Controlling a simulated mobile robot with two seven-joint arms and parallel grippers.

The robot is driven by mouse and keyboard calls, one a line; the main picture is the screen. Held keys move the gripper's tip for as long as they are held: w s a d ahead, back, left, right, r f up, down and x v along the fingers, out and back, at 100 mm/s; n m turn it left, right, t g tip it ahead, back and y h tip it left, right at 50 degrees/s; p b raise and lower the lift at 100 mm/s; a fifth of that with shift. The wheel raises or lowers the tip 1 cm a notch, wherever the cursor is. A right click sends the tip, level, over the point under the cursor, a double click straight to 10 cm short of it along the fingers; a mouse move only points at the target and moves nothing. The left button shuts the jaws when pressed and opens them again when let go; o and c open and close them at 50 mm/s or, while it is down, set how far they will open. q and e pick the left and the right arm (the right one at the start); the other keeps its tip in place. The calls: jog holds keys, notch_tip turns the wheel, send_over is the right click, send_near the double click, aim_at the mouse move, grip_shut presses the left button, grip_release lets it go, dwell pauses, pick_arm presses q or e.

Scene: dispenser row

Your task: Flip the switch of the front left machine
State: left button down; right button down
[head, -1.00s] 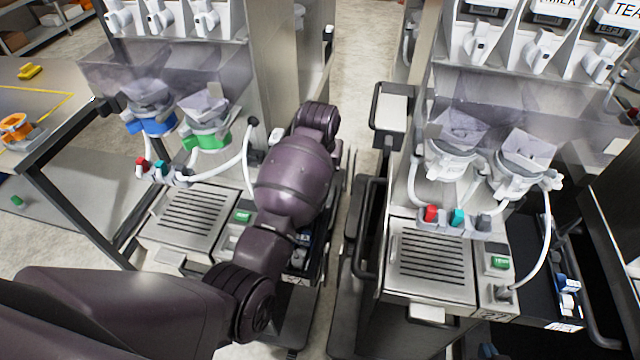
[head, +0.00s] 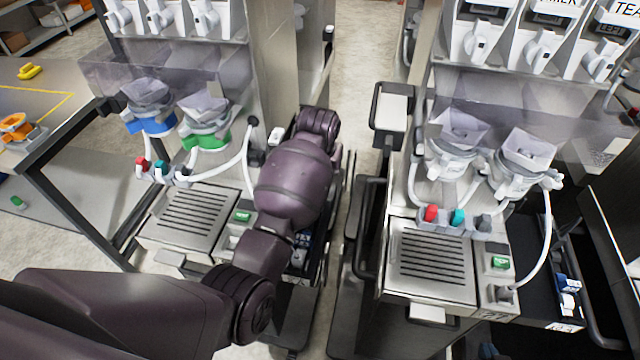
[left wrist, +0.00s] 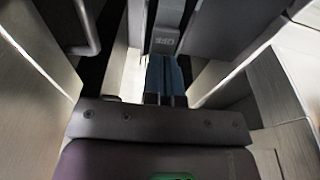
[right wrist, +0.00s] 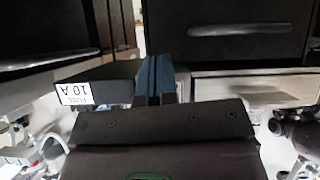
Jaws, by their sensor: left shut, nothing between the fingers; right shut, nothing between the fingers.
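The front left machine (head: 150,60) stands at the left in the head view, with a slotted drip tray (head: 190,215). A green switch (head: 241,216) shows on its panel right of the tray. My left arm crosses in front of the machine's right side and hides part of it. In the left wrist view my left gripper (left wrist: 166,82) is shut and empty, pointing into a narrow gap between grey panels.
A second machine (head: 480,110) stands at the right, with its own green switch (head: 500,262) and drip tray (head: 430,262). A narrow aisle of floor (head: 362,60) runs between the machines.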

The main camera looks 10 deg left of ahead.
pick_arm(q)
jog(key=shift+s+f, duration=0.1)
jog(key=shift+f, duration=0.25)
dwell(0.3)
jog(key=shift+r+p, duration=0.3)
jog(key=shift+r, duration=3.2)
